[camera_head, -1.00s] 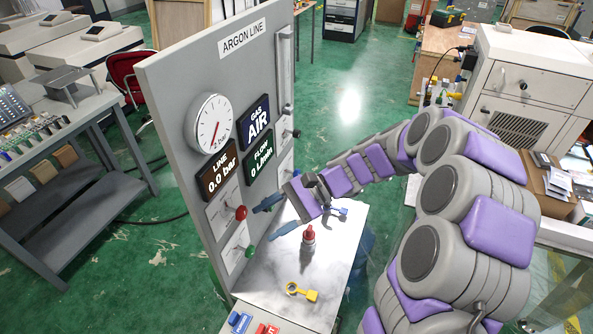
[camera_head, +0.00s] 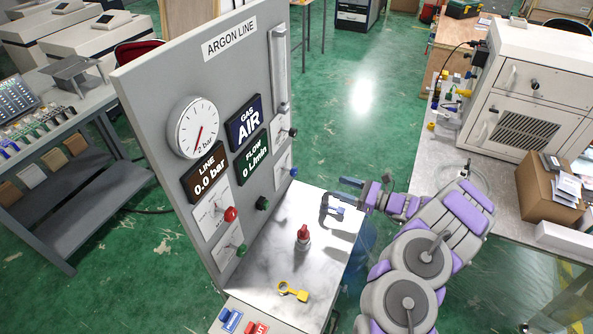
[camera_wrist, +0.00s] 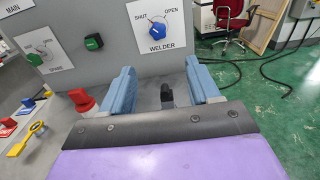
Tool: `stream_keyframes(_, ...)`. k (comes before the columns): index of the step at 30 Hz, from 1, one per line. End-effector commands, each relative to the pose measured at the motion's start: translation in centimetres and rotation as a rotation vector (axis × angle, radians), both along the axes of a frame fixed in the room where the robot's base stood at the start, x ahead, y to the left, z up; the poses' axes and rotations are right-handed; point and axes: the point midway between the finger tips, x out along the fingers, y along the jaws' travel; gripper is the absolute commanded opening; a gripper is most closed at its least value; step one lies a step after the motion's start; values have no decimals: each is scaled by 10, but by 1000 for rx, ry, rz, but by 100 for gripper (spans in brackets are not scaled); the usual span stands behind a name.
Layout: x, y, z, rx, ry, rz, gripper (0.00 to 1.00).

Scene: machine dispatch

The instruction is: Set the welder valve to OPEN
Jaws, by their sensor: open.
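The welder valve is a blue knob (camera_wrist: 157,31) on a white plate marked SHUT at left, OPEN at right and WELDER below. It shows at the top centre of the wrist view. The exact pointing of the knob is too small to tell. My gripper (camera_wrist: 160,68) is open and empty, its two blue fingers apart below and in front of the plate, not touching the knob. In the head view, my gripper (camera_head: 338,195) is at the right of the argon panel (camera_head: 160,110), above the bench.
A green knob (camera_wrist: 94,42) is left of the welder plate. Green floor lies open behind the bench.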

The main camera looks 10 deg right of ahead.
Motion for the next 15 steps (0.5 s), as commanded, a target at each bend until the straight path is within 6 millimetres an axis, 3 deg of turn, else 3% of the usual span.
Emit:
stream_keyframes(5,8,13,-1,0,0,0,61)
stream_keyframes(15,46,60,-2,3,0,2,61)
